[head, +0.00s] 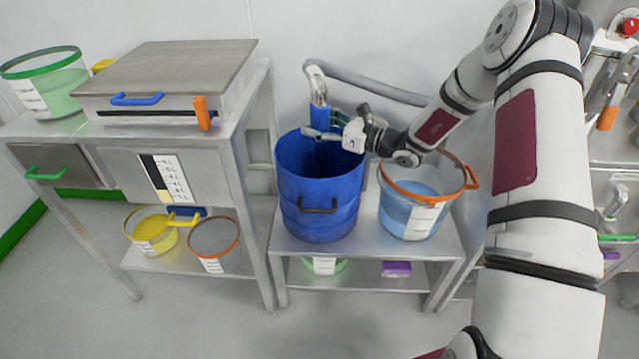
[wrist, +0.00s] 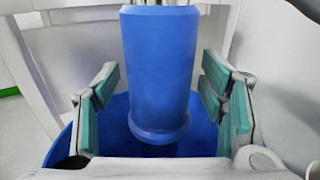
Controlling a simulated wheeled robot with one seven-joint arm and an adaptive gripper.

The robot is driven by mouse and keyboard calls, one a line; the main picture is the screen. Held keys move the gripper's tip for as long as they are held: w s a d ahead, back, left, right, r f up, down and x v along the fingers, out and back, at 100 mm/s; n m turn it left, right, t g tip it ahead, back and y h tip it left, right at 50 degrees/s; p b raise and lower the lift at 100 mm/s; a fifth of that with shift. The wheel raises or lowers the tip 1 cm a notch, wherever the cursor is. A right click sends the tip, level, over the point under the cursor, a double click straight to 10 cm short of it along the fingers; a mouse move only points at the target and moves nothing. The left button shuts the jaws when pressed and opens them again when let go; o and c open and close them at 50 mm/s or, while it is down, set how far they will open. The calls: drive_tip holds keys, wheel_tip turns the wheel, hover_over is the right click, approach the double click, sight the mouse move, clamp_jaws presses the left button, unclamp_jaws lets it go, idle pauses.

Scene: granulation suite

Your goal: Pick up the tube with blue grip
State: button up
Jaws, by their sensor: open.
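The tube with blue grip (head: 318,113) hangs nozzle-down over a blue bucket, its grey hose (head: 372,85) running back along the wall. In the wrist view its blue grip (wrist: 158,70) stands upright in the middle. My gripper (head: 328,126) is at the grip's height from the right. In the wrist view my gripper (wrist: 164,103) is open, with one green-padded finger on each side of the grip and a gap visible on both sides. The blue bucket (head: 318,205) stands below on a small metal table.
A clear bucket with orange rim (head: 407,213) stands right of the blue bucket, under my forearm. A metal cabinet (head: 160,85) is at the left, with a green-rimmed container (head: 48,92) on it. Several containers sit on lower shelves. The wall is close behind.

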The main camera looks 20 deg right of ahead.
clamp_jaws()
drive_tip(key=shift+r, duration=0.1)
